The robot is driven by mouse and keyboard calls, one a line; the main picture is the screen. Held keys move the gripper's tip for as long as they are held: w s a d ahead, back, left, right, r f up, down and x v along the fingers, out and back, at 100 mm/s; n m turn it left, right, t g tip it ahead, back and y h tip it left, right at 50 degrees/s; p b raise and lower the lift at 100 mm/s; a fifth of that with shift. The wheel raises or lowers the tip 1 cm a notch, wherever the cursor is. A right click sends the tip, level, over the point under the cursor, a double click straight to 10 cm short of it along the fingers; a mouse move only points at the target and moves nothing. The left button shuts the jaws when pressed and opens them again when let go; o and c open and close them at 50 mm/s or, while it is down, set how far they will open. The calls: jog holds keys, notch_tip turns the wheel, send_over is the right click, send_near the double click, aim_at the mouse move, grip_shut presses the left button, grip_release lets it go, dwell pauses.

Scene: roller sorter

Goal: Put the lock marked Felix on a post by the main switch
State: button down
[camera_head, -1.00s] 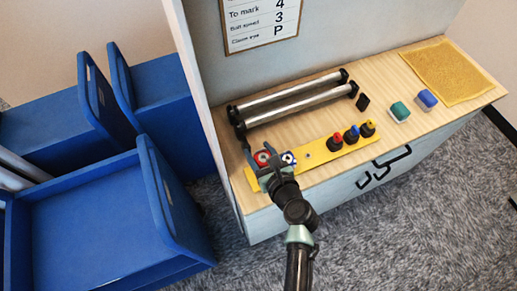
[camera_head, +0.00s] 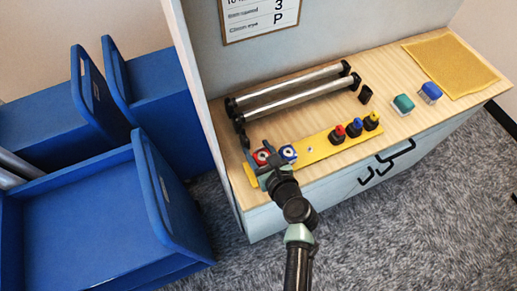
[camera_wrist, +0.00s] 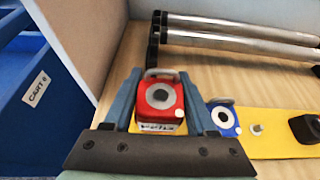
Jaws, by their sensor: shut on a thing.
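A red lock (camera_wrist: 161,98) with a metal shackle and a white-and-dark round face sits between the two fingers of my gripper (camera_wrist: 163,84) in the wrist view. Its small label is too blurred to read. In the head view the red lock (camera_head: 261,156) is at the left end of the yellow strip (camera_head: 316,153), with my gripper (camera_head: 266,162) at it. A blue lock (camera_wrist: 224,119) with a similar face is just right of the fingers, on the strip. A small bare post (camera_wrist: 257,130) stands further right. I cannot tell whether the red lock is lifted.
Red (camera_head: 338,134), blue (camera_head: 354,129) and yellow (camera_head: 371,121) capped black knobs stand on the strip's right part. Metal rollers (camera_head: 290,94) lie behind. Green (camera_head: 403,104) and blue (camera_head: 430,92) blocks and a yellow mat (camera_head: 450,68) are at right. Blue carts (camera_head: 175,205) stand left.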

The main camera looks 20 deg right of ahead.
jog(key=shift+f+b, duration=0.4)
jog(key=shift+f, duration=0.1)
jog(key=shift+f+b, duration=0.75)
jog(key=shift+f, duration=0.3)
jog(key=shift+f, duration=0.3)
dwell(0.5)
jog(key=shift+c, duration=0.6)
grip_release()
jog(key=shift+s, duration=0.15)
jog(key=v, duration=1.2)
jog(key=shift+s+r, duration=0.2)
jog(key=shift+s, duration=0.15)
